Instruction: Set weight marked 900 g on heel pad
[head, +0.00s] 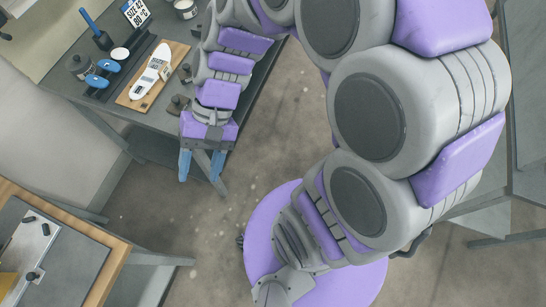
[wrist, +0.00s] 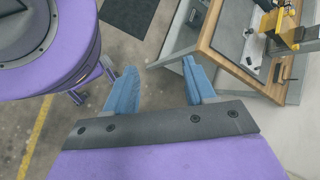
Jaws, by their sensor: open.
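My gripper (head: 201,170) hangs past the front edge of the grey table, fingers pointing down, open and empty. The wrist view also shows its two blue fingers (wrist: 160,80) apart with only floor between them. Dark weight-like objects (head: 179,103) and (head: 185,72) stand on the table near my arm, beside the wooden board. No 900 g marking is legible on them.
A white insole-shaped piece (head: 152,75) lies on a wooden board (head: 136,97). A dark jar (head: 79,66), a blue-handled tool (head: 97,32) and a sign (head: 136,12) are beyond. Another wood-edged bench (head: 95,255) is at lower left; the floor between is clear.

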